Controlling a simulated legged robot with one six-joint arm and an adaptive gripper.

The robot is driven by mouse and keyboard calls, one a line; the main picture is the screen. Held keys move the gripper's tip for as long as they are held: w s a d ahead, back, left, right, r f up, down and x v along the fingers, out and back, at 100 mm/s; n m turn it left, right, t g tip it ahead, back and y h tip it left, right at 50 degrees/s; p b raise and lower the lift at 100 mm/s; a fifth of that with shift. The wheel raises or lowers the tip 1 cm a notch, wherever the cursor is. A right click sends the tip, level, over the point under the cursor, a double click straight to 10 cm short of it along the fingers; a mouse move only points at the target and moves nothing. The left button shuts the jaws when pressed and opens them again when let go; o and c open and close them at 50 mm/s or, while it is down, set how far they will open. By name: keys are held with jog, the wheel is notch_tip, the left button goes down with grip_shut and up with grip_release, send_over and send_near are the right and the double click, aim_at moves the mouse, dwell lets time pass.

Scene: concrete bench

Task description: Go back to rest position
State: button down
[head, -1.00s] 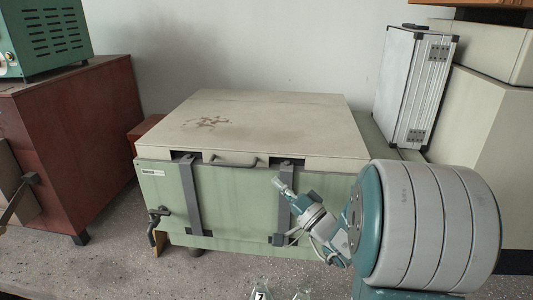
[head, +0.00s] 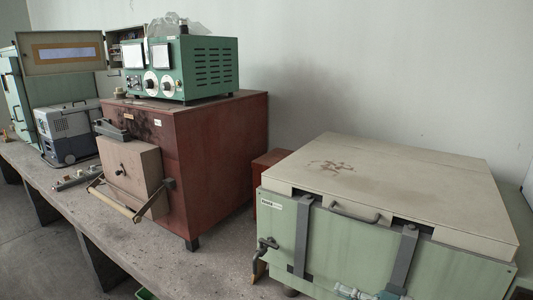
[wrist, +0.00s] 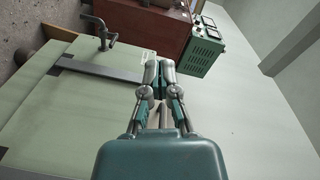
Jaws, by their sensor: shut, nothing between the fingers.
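My gripper (wrist: 158,75) is shut and empty, its two fingers side by side in the middle of the wrist view. In the head view only a small part of my arm's end (head: 350,291) shows at the bottom edge, in front of the green chest (head: 340,245). The chest has a cream lid (head: 400,185), which is closed, and grey straps down its front. In the wrist view the chest (wrist: 70,115) fills the left side, turned on its side, and my gripper is in front of it. Whether the fingers touch it cannot be told.
A red-brown cabinet (head: 225,150) stands left of the chest with a green instrument (head: 205,70) on top. A handle bar (head: 110,203) juts from its front. A grey portable box (head: 72,130) stands farther left. The bench (head: 150,250) is bare in front of the cabinet.

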jog(key=s+a+f+n+g+h, duration=0.3)
jog(key=s+a+f+g+h, duration=0.25)
jog(key=s+g, duration=0.35)
jog(key=s+d+r+t+h, duration=0.2)
jog(key=d+r+t+h, duration=0.2)
jog(key=h, duration=0.4)
jog(key=shift+s+d+n, duration=0.35)
jog(key=shift+d+n, duration=0.05)
jog(key=shift+d, duration=0.5)
